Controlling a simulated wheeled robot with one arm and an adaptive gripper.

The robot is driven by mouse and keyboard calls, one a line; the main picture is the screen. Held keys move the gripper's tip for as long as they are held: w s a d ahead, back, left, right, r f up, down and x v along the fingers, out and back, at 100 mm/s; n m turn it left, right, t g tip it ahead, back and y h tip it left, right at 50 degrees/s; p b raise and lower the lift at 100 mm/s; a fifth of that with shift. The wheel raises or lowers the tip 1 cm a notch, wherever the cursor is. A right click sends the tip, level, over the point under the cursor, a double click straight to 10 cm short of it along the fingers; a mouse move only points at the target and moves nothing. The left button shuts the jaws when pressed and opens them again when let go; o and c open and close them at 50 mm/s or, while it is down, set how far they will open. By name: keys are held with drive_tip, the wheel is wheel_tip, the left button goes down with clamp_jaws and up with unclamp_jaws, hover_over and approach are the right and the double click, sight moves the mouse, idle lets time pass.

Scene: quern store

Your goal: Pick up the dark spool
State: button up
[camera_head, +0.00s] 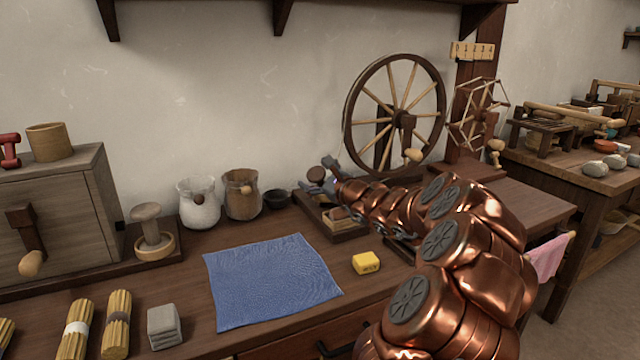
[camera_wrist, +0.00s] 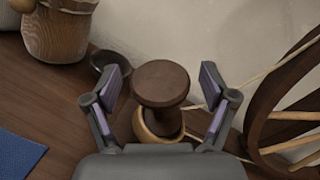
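The dark spool (camera_wrist: 162,84) shows in the wrist view with its round dark-brown end toward the camera. A lighter round wooden piece shows just below it; how the two join is partly hidden. My gripper (camera_wrist: 164,92) is open, with one finger on each side of the spool and gaps between. In the head view the spool (camera_head: 316,174) is small, at the back of the bench, beside my gripper (camera_head: 331,170). My gripper and arm partly cover the tray area there.
A spinning wheel (camera_head: 402,117) stands close to the right of the spool. A small dark bowl (camera_head: 277,198) and a brown jar (camera_head: 242,194) are to its left. A wooden tray (camera_head: 345,236) with small items lies just in front. A blue cloth (camera_head: 270,282) and yellow block (camera_head: 366,263) lie nearer.

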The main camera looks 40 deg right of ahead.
drive_tip(key=c, duration=1.3)
